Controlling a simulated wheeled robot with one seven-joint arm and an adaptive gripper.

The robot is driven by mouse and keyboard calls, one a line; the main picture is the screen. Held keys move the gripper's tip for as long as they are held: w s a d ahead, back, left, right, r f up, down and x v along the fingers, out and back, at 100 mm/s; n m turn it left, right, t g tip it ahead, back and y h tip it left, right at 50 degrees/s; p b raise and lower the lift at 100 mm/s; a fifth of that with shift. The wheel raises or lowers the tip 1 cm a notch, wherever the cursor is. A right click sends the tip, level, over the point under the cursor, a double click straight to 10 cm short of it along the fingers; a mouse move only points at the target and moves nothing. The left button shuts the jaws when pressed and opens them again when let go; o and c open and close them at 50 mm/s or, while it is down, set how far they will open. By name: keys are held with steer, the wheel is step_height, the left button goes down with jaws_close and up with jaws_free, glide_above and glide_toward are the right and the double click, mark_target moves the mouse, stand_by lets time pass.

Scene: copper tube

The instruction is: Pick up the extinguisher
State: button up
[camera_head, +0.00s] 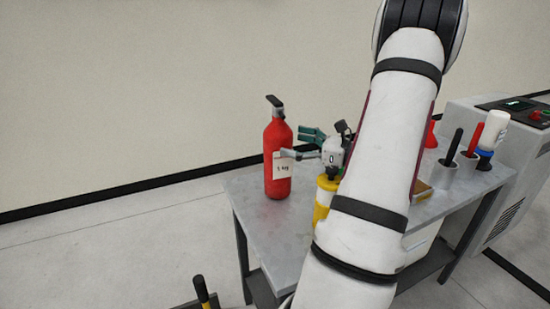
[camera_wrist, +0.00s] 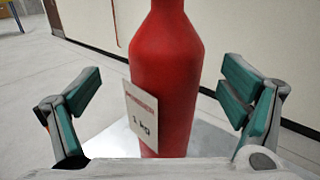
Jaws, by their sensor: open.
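The red extinguisher (camera_head: 278,155) stands upright on the left part of the grey table, with a black handle on top and a white "1 kg" label. My gripper (camera_head: 294,145) is open at its right side, at label height. In the wrist view the extinguisher (camera_wrist: 168,75) stands between the two spread green-padded fingers of my gripper (camera_wrist: 165,100). Gaps show between it and both fingers. Its top is cut off in that view, and its base is hidden by the gripper body.
The grey table (camera_head: 258,222) has a yellow container (camera_head: 322,203) right of the extinguisher, partly hidden by my arm. Holders with a red-handled tool (camera_head: 475,138), a black-handled tool (camera_head: 453,148) and a white bottle (camera_head: 492,132) stand at the right. A grey machine (camera_head: 520,160) stands beyond. The table's left edge is clear.

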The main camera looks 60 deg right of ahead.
steer(key=w+b, duration=0.1)
steer(key=w, duration=0.4)
steer(key=shift+w+f, duration=0.1)
steer(key=shift+w, duration=0.25)
steer(key=c, duration=2)
steer(key=shift+r, duration=0.2)
steer(key=shift+c, duration=0.3)
